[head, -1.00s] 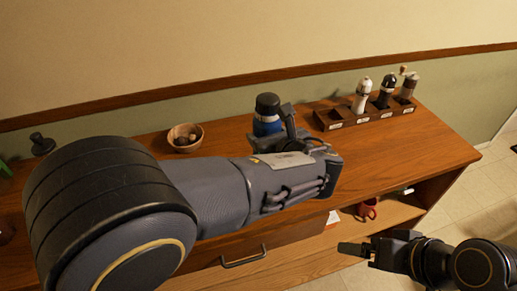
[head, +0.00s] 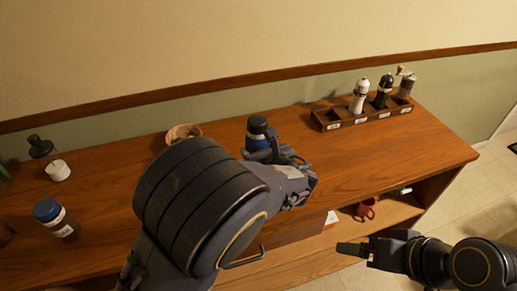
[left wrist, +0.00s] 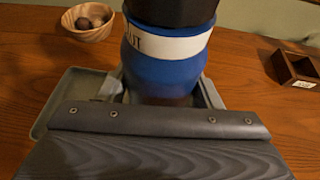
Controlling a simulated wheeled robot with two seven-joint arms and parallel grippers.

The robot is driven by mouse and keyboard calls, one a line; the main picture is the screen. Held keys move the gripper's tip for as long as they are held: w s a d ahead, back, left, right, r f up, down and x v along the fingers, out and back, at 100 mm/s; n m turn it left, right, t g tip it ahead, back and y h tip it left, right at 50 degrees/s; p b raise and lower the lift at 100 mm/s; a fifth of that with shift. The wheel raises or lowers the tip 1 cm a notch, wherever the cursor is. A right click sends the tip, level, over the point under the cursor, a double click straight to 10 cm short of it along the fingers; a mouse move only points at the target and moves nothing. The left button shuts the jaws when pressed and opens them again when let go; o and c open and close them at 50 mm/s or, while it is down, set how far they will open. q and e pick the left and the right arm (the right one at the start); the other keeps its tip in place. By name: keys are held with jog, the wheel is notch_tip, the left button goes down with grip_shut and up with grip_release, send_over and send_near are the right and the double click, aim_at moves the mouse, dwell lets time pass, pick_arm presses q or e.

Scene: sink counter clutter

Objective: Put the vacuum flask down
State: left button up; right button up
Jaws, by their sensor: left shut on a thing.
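The vacuum flask (head: 257,133) is blue with a black cap and stands upright in my left gripper over the wooden counter's middle. In the left wrist view, the flask (left wrist: 165,72) shows a white label band and sits between the jaws of my left gripper (left wrist: 165,98). My left gripper (head: 275,150) is shut on it. Its base is hidden, so I cannot tell whether it touches the counter. My right gripper (head: 354,249) is empty in front of the counter, low at the right; its jaw opening is unclear.
A wooden bowl (head: 183,132) is partly behind my left arm. A blue-lidded jar (head: 60,222) and a dark-topped bottle with a white lower part (head: 57,170) stand left. A wooden rack (head: 338,121) holds several mills at the back right. The counter's right end (head: 430,150) is clear.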

pick_arm(q)
jog(key=shift+f, duration=0.1)
jog(key=o, duration=1.3)
jog(key=shift+r, duration=0.25)
jog(key=v, duration=1.2)
